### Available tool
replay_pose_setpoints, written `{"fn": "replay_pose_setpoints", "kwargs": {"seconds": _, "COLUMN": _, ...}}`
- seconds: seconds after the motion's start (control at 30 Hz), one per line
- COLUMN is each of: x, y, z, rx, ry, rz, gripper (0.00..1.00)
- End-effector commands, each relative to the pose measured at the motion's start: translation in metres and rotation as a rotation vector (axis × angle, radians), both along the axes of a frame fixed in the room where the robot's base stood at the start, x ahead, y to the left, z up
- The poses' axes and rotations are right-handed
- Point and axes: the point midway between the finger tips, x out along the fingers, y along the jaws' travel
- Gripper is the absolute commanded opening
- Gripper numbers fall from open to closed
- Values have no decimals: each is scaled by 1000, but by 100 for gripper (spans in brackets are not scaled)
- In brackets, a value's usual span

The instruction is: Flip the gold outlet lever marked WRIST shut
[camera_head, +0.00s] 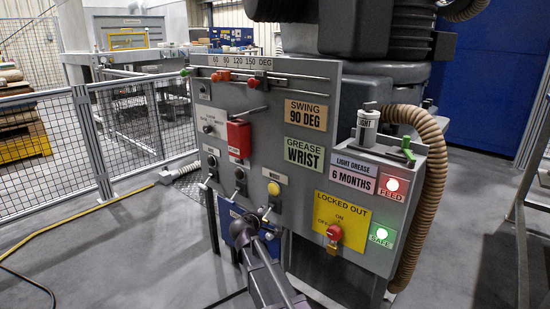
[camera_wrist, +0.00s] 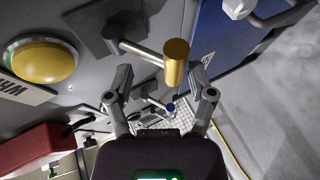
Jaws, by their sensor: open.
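The gold outlet lever (camera_wrist: 176,63) shows in the wrist view as a short gold cylinder on the end of a grey rod fixed to the panel. My gripper (camera_wrist: 160,82) is open, with one finger on each side of the lever's near end. I cannot tell whether either finger touches it. A yellow round button (camera_wrist: 40,60) sits beside the lever, with a partly cut-off label (camera_wrist: 22,92) starting "WR". In the head view my gripper (camera_head: 256,220) is at the panel's lower middle, below the yellow button (camera_head: 273,188), and hides most of the lever.
The grey panel (camera_head: 228,105) carries several other levers and signs, including GREASE WRIST (camera_head: 305,152). A red box (camera_head: 239,138) and a LOCKED OUT plate with a red knob (camera_head: 334,233) project nearby. A ribbed hose (camera_head: 432,180) runs down the right. A mesh fence (camera_head: 140,130) stands left.

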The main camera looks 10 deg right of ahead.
Motion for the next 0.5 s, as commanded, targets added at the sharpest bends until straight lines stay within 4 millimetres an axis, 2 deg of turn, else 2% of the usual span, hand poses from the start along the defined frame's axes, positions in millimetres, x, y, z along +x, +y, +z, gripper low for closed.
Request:
{"fn": "replay_pose_setpoints", "kwargs": {"seconds": 0.03, "x": 0, "y": 0, "z": 6, "rx": 15, "ry": 12, "rz": 0, "gripper": 70}}
{"fn": "replay_pose_setpoints", "kwargs": {"seconds": 0.5, "x": -1, "y": 2, "z": 17, "rx": 177, "ry": 127, "rz": 1, "gripper": 70}}
